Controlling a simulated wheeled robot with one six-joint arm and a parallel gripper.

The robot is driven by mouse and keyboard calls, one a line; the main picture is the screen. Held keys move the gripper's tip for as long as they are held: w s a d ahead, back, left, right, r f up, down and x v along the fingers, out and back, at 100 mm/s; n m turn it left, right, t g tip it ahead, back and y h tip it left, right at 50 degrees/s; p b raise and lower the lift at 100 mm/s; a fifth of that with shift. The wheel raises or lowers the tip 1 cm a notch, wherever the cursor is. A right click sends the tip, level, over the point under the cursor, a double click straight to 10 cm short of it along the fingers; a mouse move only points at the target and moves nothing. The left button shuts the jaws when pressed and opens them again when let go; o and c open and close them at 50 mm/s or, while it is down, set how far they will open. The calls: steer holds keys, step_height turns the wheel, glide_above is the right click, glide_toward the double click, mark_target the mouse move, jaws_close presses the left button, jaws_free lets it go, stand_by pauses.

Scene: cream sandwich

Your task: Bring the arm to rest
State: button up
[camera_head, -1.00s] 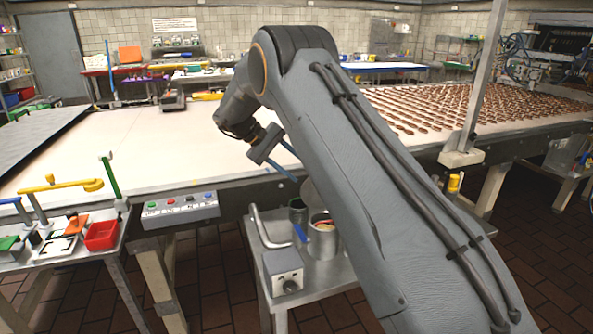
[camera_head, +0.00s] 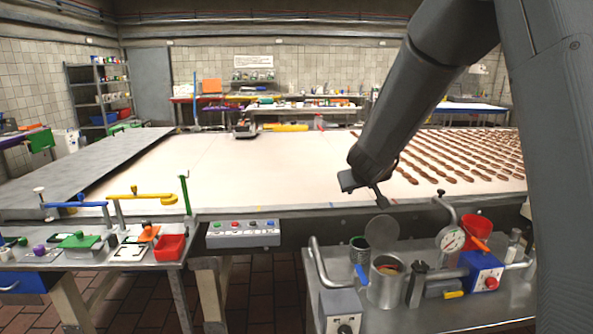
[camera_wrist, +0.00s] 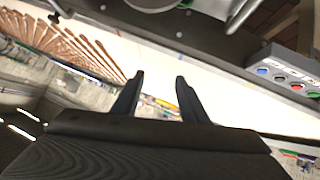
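My arm (camera_head: 430,85) reaches in from the upper right of the head view and bends downward. My gripper (camera_head: 372,193) hangs in front of the conveyor's near edge, above the metal cart, and looks small and dark there. In the wrist view my gripper (camera_wrist: 160,78) shows two dark fingers standing apart with nothing between them. The cream conveyor belt (camera_head: 270,165) lies behind it.
A metal cart (camera_head: 440,318) at the lower right holds a steel pot (camera_head: 386,285), a gauge (camera_head: 451,239) and a red cup (camera_head: 476,232). A side table at left carries a red bin (camera_head: 170,248). Rows of brown pieces (camera_head: 455,160) lie on the belt at right.

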steer(key=s+f+g, duration=0.3)
steer(key=s+f, duration=0.1)
steer(key=s, duration=0.8)
steer(key=s+f+m+g+y, duration=0.1)
steer(key=s+f+g, duration=0.2)
steer(key=s, duration=0.9)
steer(key=s+f+m+g, duration=0.1)
steer(key=s+f+g, duration=0.2)
steer(key=s, duration=0.9)
step_height(320, 180, down, 2)
steer(key=shift+d+f+y+b, duration=0.2)
steer(key=shift+d+y+b, duration=0.2)
steer(key=shift+c, duration=0.2)
